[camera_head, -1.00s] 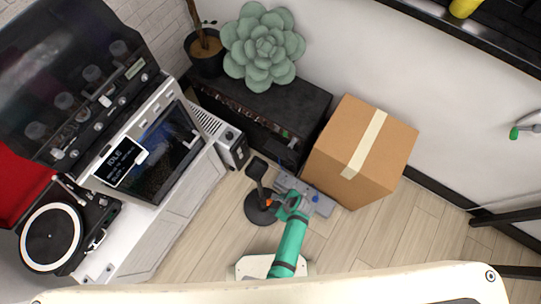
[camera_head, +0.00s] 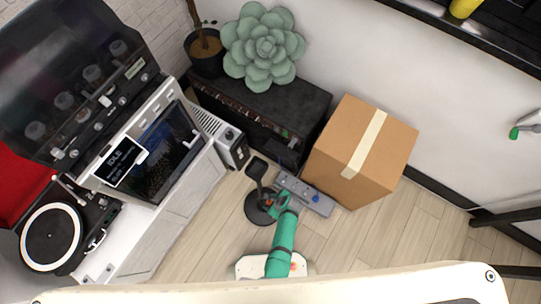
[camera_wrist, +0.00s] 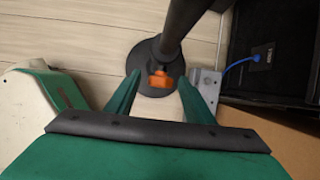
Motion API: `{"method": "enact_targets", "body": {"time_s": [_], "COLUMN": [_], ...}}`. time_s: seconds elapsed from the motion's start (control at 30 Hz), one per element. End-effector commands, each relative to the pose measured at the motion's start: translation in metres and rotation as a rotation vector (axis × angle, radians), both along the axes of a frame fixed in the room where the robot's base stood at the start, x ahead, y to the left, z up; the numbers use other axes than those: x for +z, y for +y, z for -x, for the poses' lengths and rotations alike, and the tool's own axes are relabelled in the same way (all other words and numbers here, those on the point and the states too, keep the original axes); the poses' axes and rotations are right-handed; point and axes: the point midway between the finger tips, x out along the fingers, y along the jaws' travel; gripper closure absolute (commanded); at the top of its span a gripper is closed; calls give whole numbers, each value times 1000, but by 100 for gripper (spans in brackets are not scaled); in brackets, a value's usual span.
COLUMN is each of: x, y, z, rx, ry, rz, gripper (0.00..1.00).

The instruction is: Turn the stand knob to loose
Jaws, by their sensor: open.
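The black stand (camera_head: 257,183) has a post and a round base on the floor, left of the cardboard box. Its orange knob (camera_wrist: 160,80) shows low on the post in the wrist view, with the dark base (camera_wrist: 146,57) behind it. My gripper (camera_wrist: 159,75) is open, with one green finger on each side of the knob in the picture. I cannot tell whether the fingers touch it or how deep they reach. In the head view my gripper (camera_head: 274,205) is right beside the stand's base and covers part of it. The knob's setting cannot be read.
A grey metal strip (camera_head: 319,203) with a blue part lies right of my gripper. The cardboard box (camera_head: 335,150) stands behind it. A black cabinet (camera_head: 290,107) and a white machine bench (camera_head: 170,220) border the stand. Open wooden floor (camera_head: 390,230) lies right.

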Motion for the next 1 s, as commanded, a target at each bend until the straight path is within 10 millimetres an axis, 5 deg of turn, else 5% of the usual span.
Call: {"method": "enact_targets", "body": {"time_s": [0.1, 0.27, 1.0], "x": [0, 0, -2], "y": [0, -1, 3], "z": [0, 0, 8], "rx": [0, -1, 1], "ry": [0, 0, -232], "rz": [0, 0, 173], "gripper": [54, 92, 93]}}
